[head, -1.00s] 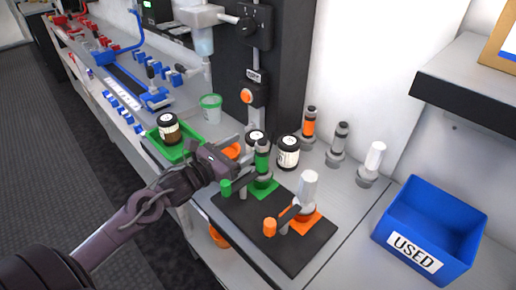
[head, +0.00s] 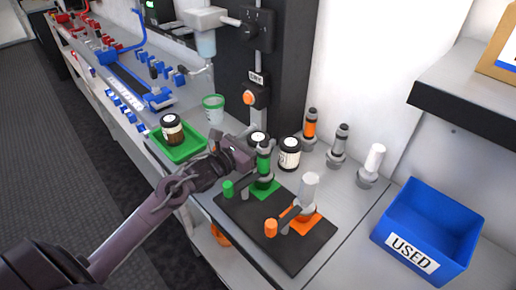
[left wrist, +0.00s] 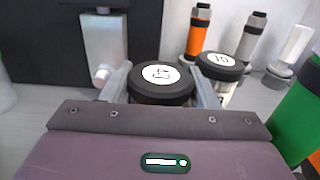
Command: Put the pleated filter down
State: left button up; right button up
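No part with visible pleats can be made out, so I cannot tell which thing is the pleated filter. My left gripper (head: 245,148) is at a jar with a black lid (head: 258,138) on the bench. In the left wrist view this jar (left wrist: 162,82) stands between the two fingers, its lid facing the camera. I cannot tell whether the fingers press on it. A second black-lidded jar (head: 289,153) stands just to the right, apart from the gripper; it also shows in the left wrist view (left wrist: 220,67). My right gripper is not in view.
A black mat (head: 300,250) holds a green-based fitting (head: 263,160) and an orange-based one (head: 308,190). Orange, grey and white-topped fittings (head: 374,160) stand behind. A green tray (head: 190,152) with a brown jar (head: 172,130) lies left. A blue "USED" bin (head: 410,262) is at right.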

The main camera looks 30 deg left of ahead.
pick_arm(q)
jog(key=c, duration=0.4)
jog(key=shift+c, duration=0.2)
notch_tip(320, 180, up, 20)
jog(key=b, duration=0.1)
dwell(0.4)
